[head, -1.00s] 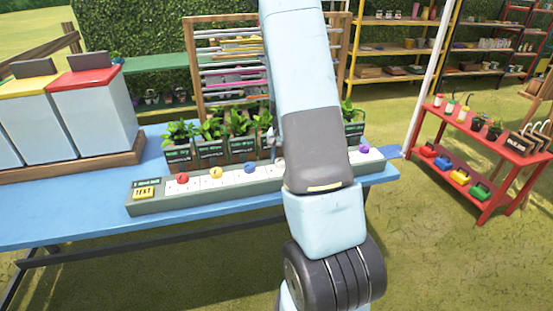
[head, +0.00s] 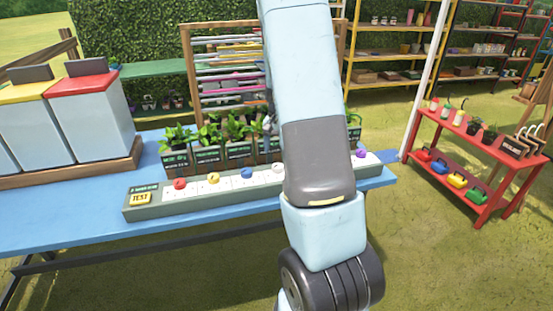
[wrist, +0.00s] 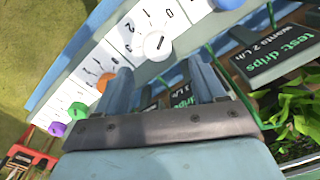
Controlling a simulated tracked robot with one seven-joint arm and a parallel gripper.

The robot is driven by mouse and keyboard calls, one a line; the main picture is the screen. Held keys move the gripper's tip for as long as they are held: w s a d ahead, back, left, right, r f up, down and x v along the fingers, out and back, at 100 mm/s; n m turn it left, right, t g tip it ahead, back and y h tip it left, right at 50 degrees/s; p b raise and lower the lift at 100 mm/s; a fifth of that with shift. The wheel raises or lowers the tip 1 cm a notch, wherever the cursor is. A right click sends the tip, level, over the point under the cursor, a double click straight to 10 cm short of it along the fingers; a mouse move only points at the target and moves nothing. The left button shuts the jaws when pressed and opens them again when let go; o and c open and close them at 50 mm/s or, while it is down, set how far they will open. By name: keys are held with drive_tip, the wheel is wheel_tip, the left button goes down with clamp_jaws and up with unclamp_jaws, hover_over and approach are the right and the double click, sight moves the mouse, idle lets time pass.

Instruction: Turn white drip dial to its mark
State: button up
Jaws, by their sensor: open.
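The white drip dial (wrist: 157,45) is a round knob with a short dark line on its face, in the wrist view beside a white scale plate (wrist: 146,17) printed with digits such as 0 and 1. It also shows in the head view (head: 278,167), just left of my arm, on the long grey-green panel (head: 160,207). My gripper (wrist: 162,70) is open and empty. Its two fingers point toward the white dial, which appears beyond and between their tips, apart from them. I cannot tell which reading the dial's line meets. In the head view my arm hides most of the gripper.
Red (head: 180,184), yellow (head: 213,179), blue (head: 247,173) and purple (head: 361,154) dials share the panel; orange (wrist: 105,82) and green (wrist: 77,111) ones show in the wrist view. Potted plants with dark signs (wrist: 277,54) stand close behind. A yellow TEST button (head: 140,198) is at the left end.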

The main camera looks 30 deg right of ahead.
wheel_tip(320, 180, up, 7)
idle(0.3)
idle(0.5)
drive_tip(key=s+a+r+n+t, duration=0.3)
drive_tip(key=s+a+r+n, duration=0.1)
drive_tip(key=s+a+r, duration=0.75)
drive_tip(key=s+a+r+n+t, duration=0.1)
drive_tip(key=s+a+r+n, duration=0.1)
drive_tip(key=s, duration=0.5)
drive_tip(key=s+a+r+n+t, duration=0.1)
drive_tip(key=s+a+r+n, duration=0.1)
drive_tip(key=s+a+r, duration=0.3)
drive_tip(key=s+a, duration=0.2)
drive_tip(key=shift+s+n, duration=0.3)
drive_tip(key=shift+n, duration=0.1)
drive_tip(key=shift+a, duration=0.15)
idle(0.7)
